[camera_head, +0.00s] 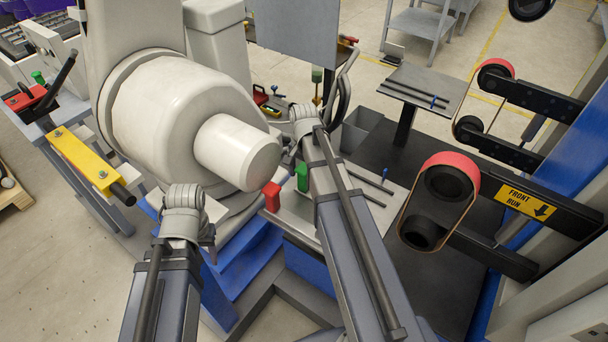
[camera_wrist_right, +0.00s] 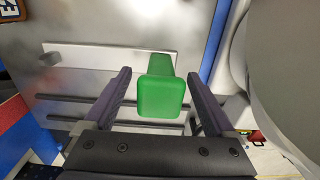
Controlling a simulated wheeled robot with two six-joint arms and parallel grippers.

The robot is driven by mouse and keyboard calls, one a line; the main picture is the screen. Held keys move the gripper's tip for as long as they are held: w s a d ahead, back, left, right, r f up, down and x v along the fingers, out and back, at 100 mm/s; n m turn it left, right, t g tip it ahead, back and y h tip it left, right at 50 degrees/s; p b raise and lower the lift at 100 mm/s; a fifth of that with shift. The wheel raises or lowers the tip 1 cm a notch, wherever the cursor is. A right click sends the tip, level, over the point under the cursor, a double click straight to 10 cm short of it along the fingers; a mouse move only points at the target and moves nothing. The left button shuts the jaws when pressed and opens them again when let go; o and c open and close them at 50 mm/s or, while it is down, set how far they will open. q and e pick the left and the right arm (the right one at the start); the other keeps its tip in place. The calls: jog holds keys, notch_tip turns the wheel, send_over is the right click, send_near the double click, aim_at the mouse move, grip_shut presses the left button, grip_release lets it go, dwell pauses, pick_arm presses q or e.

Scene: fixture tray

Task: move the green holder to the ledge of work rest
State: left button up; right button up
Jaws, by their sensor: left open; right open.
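The green holder (camera_head: 302,176) stands upright on a grey metal tray (camera_head: 300,228) in the head view, close to my right forearm. In the right wrist view the green holder (camera_wrist_right: 160,97) lies between the two fingers of my right gripper (camera_wrist_right: 158,75). Those fingers are open, with a visible gap on each side of it. My left gripper (camera_head: 208,238) is at the lower left, below the big white machine; its fingers are mostly hidden by the wrist. A flat grey plate on a black post (camera_head: 425,88) at upper right looks like the work rest.
A red holder (camera_head: 271,196) stands left of the green one. Blue-tipped rods (camera_head: 372,181) lie on the tray's right part. The white rounded machine (camera_head: 180,105) fills the left centre.

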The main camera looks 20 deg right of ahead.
jog(key=shift+r, duration=0.1)
notch_tip(320, 180, up, 8)
jog(key=p, duration=0.8)
jog(key=shift+f, duration=0.2)
jog(key=shift+s+a, duration=0.1)
jog(key=shift+a, duration=0.05)
jog(key=s+a+n, duration=0.7)
jog(key=a+n, duration=0.1)
jog(key=a, duration=0.2)
jog(key=s+a+n+h, duration=0.1)
jog(key=s+a+n, duration=0.6)
jog(key=a, duration=0.4)
jog(key=shift+s+a+n, duration=0.2)
jog(key=shift+a+n, duration=0.05)
jog(key=shift+n, duration=0.15)
